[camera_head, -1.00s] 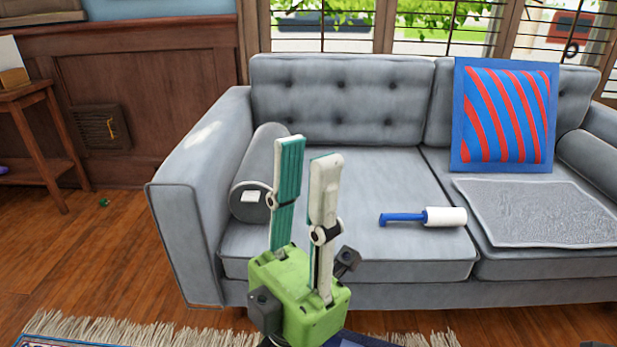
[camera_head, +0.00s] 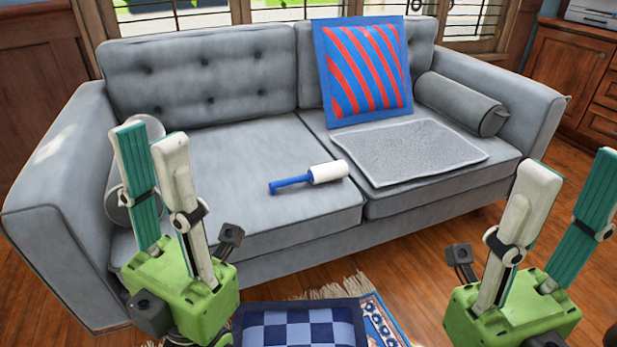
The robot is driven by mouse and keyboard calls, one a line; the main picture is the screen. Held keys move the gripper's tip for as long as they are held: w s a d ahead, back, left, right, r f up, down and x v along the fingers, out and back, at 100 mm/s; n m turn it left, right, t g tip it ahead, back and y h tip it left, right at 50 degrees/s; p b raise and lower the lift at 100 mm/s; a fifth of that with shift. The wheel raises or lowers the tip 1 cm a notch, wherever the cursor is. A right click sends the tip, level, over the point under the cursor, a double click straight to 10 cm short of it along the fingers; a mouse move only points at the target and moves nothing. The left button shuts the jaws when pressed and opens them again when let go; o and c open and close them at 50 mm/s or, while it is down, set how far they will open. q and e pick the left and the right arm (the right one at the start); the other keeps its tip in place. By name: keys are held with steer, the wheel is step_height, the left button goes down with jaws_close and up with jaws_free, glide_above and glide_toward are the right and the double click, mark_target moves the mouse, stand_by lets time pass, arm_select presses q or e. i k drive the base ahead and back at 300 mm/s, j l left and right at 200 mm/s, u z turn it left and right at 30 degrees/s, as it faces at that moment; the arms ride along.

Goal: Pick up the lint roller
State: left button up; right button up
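The lint roller (camera_head: 310,176) lies on the left seat cushion of the grey sofa (camera_head: 215,185), near the gap between the cushions. Its blue handle points left and its white roll points right. My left gripper (camera_head: 148,142) is in front of the sofa's left part, to the left of the lint roller, with its fingers apart and nothing between them. My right gripper (camera_head: 573,172) is at the lower right, well away from the lint roller, with its fingers apart and empty. Nothing hides the lint roller.
A striped red and blue pillow (camera_head: 364,72) leans on the backrest. A grey mat (camera_head: 410,151) lies on the right cushion. Grey bolsters sit by both armrests; the right one (camera_head: 462,104) shows clearly.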

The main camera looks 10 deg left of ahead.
mark_target(315, 175)
steer(key=u, duration=1.1)
steer(key=k+j, duration=0.1)
steer(key=j, duration=0.2)
steer(key=k+j+z, duration=0.15)
steer(key=j, duration=0.2)
steer(key=i+j+z, duration=0.1)
steer(key=j, duration=0.3)
steer(key=i+j, duration=0.1)
steer(key=j, duration=0.3)
steer(key=i+j+z, duration=0.15)
steer(key=j, duration=0.25)
steer(key=j+z, duration=0.1)
steer(key=j, duration=0.3)
steer(key=i+j+z, duration=0.2)
steer(key=i+j, duration=0.4)
steer(key=i+l, duration=0.3)
steer(key=l, duration=0.2)
